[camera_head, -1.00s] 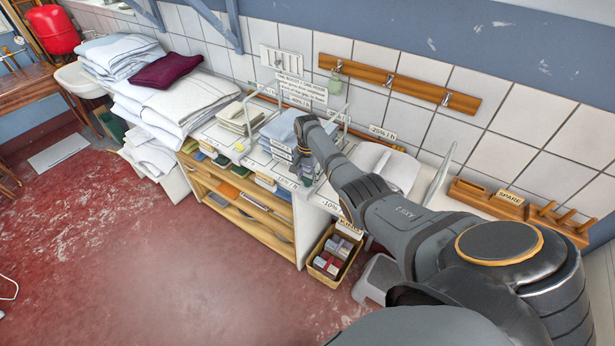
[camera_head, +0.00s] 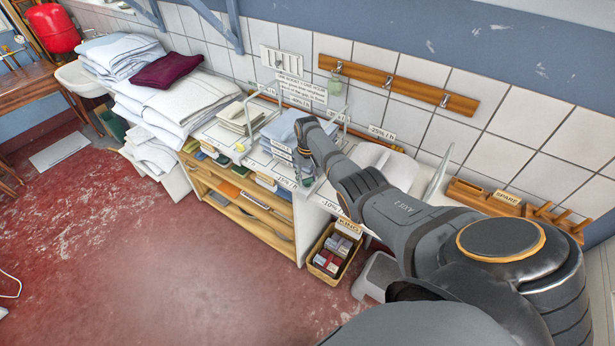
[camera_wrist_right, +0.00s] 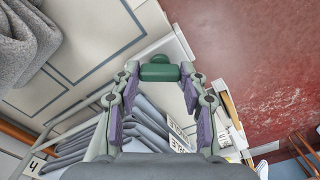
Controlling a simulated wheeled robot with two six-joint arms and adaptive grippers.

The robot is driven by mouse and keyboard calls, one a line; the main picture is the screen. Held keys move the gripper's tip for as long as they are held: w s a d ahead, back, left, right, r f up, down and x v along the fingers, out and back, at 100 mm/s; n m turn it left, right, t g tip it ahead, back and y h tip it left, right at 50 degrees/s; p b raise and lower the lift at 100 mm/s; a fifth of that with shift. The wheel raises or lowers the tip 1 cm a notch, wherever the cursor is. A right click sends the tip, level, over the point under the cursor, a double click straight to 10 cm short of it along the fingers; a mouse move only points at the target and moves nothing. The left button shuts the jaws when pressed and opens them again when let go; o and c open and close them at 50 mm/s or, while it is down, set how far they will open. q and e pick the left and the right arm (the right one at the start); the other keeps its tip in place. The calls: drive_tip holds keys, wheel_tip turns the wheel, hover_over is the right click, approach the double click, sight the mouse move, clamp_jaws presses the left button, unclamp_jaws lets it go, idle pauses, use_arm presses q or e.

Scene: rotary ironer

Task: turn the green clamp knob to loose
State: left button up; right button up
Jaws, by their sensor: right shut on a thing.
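The green clamp knob (camera_wrist_right: 160,72) shows in the right wrist view as a dark green bar with a rounded part above it. My right gripper (camera_wrist_right: 160,80) is shut on it, with one fingertip at each end of the bar. In the head view my right gripper (camera_head: 304,170) is at the front of the bench, beside the folded blue-grey cloth stack (camera_head: 287,128). There the knob is hidden or too small to make out. How far the knob is turned cannot be told. My left gripper is not in view.
A crate of boxes (camera_head: 346,231) stands on the floor below the bench's right end. Folded linen (camera_head: 188,95) is piled to the left. A hook rail (camera_head: 398,81) and a spare-peg rack (camera_head: 505,200) are at the wall. The red floor in front is clear.

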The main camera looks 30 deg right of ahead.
sight(308, 179)
drive_tip(key=n, duration=0.6)
drive_tip(key=shift+n, duration=0.3)
idle(0.4)
drive_tip(key=o, duration=1.1)
drive_tip(key=shift+o, duration=0.2)
wheel_tip(308, 179, up, 12)
